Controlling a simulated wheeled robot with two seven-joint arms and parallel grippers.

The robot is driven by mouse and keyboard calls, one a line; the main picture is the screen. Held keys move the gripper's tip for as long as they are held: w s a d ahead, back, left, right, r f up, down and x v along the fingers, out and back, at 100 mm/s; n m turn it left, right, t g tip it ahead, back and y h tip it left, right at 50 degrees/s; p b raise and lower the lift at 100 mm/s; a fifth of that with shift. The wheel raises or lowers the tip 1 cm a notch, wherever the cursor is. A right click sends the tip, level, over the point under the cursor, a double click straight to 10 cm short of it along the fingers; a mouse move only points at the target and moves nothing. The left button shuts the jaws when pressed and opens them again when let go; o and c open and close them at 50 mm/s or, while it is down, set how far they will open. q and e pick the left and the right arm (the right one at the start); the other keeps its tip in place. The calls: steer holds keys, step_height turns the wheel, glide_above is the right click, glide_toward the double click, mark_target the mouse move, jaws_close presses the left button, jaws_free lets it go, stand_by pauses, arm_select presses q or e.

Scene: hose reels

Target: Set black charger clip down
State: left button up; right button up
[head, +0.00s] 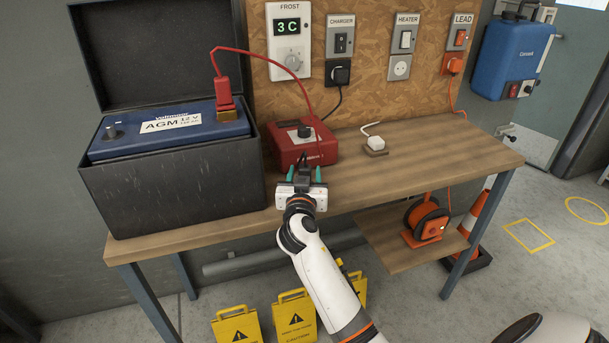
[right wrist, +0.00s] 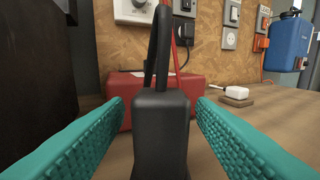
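The black charger clip (head: 303,178) stands upright on the workbench in front of the red charger (head: 290,150). In the right wrist view the clip (right wrist: 160,125) sits between the teal fingers, with a gap on each side, and a black cable rises from its top. My right gripper (head: 303,176) is open around it. The red clip (head: 222,90) is on a terminal of the blue AGM battery (head: 165,130), its red cable running to the charger. The bare terminal post (head: 113,131) is at the battery's left. My left gripper is not in view.
The battery sits in an open black box (head: 170,195) at the bench's left. A white plug (head: 376,145) rests on the workbench (head: 440,150) right of the charger. Yellow caution signs (head: 293,318) stand below. The bench's right part is mostly clear.

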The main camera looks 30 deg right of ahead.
steer(key=shift+r, duration=0.25)
steer(key=b+v, duration=0.1)
steer(key=v, duration=1.1)
steer(key=shift+b, duration=0.3)
steer(key=shift+f, duration=0.2)
